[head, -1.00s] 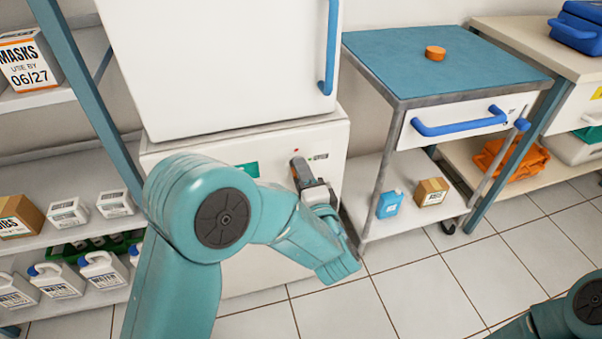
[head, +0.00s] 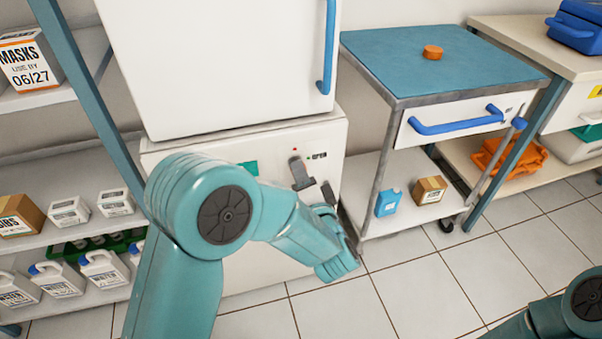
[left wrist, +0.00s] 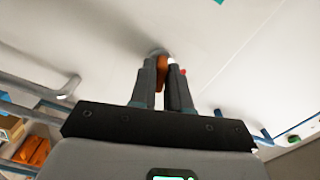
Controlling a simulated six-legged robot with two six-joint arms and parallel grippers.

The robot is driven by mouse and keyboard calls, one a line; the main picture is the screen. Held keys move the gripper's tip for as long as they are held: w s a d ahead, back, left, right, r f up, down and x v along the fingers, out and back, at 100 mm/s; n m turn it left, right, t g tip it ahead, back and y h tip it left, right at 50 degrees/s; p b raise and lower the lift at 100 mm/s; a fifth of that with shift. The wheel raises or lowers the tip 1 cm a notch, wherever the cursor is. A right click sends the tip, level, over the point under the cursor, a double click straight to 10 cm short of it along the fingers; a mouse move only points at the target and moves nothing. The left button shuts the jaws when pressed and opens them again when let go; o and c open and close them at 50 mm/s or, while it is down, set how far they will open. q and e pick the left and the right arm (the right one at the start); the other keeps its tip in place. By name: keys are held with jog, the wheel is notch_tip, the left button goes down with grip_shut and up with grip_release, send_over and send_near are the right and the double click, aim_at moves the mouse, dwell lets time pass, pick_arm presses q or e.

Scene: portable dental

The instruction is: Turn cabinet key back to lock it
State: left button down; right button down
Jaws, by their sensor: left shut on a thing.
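The white lower cabinet (head: 240,285) stands under a larger white cabinet. The key shows in the left wrist view as an orange-brown piece (left wrist: 161,66) against the white cabinet front. My left gripper (left wrist: 163,64) is shut on it, with the dark fingers on either side. In the head view my left gripper (head: 297,163) is at the upper right of the cabinet front and hides the key. A small red mark (head: 295,150) sits just above it, and a small dark label (head: 319,155), apparently reading OPEN, lies to its right. My right gripper is out of view.
A trolley with a blue top (head: 440,62) and a blue-handled drawer stands close to the right of the cabinet. Shelves with boxes and white jugs (head: 102,272) are at the left. Tiled floor (head: 420,290) in front is clear.

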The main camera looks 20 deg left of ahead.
pick_arm(q)
jog(key=n+b, duration=0.2)
jog(key=n, duration=0.8)
jog(key=shift+w+a, duration=0.1)
jog(key=n+b, duration=0.2)
jog(key=n, duration=0.2)
jog(key=shift+r, duration=0.1)
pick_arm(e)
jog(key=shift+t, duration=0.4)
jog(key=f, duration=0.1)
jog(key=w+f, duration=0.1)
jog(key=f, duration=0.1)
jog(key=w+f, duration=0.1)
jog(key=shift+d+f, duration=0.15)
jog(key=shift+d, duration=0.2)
pick_arm(q)
jog(key=shift+n+b, duration=0.3)
jog(key=shift+n, duration=0.1)
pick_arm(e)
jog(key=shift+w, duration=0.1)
pick_arm(q)
jog(key=c, duration=1.2)
grip_release()
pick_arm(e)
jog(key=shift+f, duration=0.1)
